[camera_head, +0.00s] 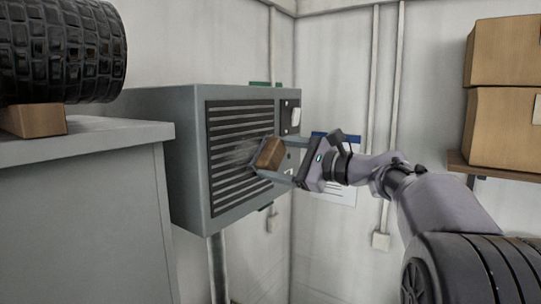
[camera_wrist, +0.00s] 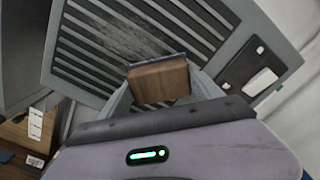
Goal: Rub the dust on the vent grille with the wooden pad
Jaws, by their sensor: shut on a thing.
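The vent grille (camera_head: 224,180) is a dark slatted panel on the front of a grey wall box. A pale grey dust patch (camera_head: 234,157) lies across its middle slats; the dust also shows in the wrist view (camera_wrist: 128,37), just beyond and left of the pad. The wooden pad (camera_head: 271,153) is a brown block with a dark face turned to the grille; it also shows in the wrist view (camera_wrist: 158,82). My gripper (camera_head: 276,160) is shut on the pad and holds it at the right part of the grille. I cannot tell whether the pad touches the slats.
A switch panel (camera_head: 290,118) is right of the grille. Cardboard boxes (camera_head: 503,130) sit on a shelf at the right.

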